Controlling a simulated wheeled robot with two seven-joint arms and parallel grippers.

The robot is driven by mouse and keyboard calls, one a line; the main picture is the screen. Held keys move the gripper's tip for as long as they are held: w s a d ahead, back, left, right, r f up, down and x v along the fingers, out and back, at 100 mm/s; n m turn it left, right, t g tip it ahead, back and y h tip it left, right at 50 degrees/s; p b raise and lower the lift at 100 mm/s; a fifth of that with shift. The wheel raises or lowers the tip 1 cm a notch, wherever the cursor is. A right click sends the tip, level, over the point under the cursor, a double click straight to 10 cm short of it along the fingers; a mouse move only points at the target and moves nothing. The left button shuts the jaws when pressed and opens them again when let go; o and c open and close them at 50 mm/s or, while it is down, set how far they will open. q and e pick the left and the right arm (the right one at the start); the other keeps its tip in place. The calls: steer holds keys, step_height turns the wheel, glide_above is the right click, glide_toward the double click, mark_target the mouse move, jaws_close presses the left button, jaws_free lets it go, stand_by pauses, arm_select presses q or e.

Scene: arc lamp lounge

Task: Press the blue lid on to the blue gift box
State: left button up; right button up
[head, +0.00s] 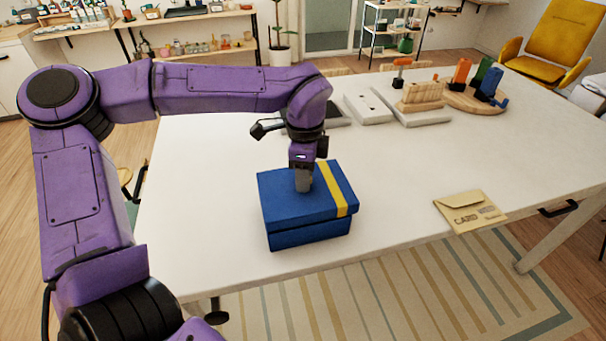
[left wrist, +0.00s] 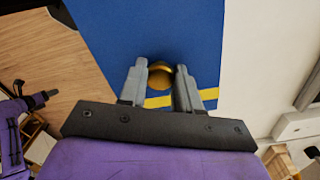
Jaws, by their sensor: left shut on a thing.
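The blue lid (head: 280,193), with a yellow band near its right end, lies over the blue gift box (head: 312,233) on the white table. A dark line shows between the lid's rim and the box wall; I cannot tell if the lid is fully down. My left gripper (head: 303,188) points down at the lid's top. In the left wrist view, its fingers (left wrist: 161,70) are shut on a round gold knob (left wrist: 160,77) on the lid (left wrist: 125,35). The knob is hidden behind the fingers in the head view. My right gripper is not in view.
A tan card envelope (head: 470,211) lies at the table's front right. White trays (head: 368,108) and a round wooden board (head: 470,100) with coloured blocks stand farther back. The white table (head: 400,165) is clear to the right of the box.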

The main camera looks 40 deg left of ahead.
arm_select(q)
steer(key=shift+s+r, duration=0.25)
steer(key=shift+s, duration=0.05)
steer(key=shift+w+f, duration=0.1)
steer(key=shift+w, duration=0.15)
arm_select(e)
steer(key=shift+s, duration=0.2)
arm_select(q)
steer(key=shift+s, duration=0.15)
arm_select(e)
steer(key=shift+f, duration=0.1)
arm_select(q)
steer(key=shift+s+b, duration=0.3)
steer(key=shift+b, duration=0.1)
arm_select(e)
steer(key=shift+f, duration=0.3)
arm_select(q)
steer(key=shift+w, duration=0.1)
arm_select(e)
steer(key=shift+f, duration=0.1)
arm_select(q)
steer(key=shift+f, duration=0.1)
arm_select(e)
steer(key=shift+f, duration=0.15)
arm_select(q)
steer(key=shift+f+b, duration=0.35)
steer(key=shift+b, duration=0.25)
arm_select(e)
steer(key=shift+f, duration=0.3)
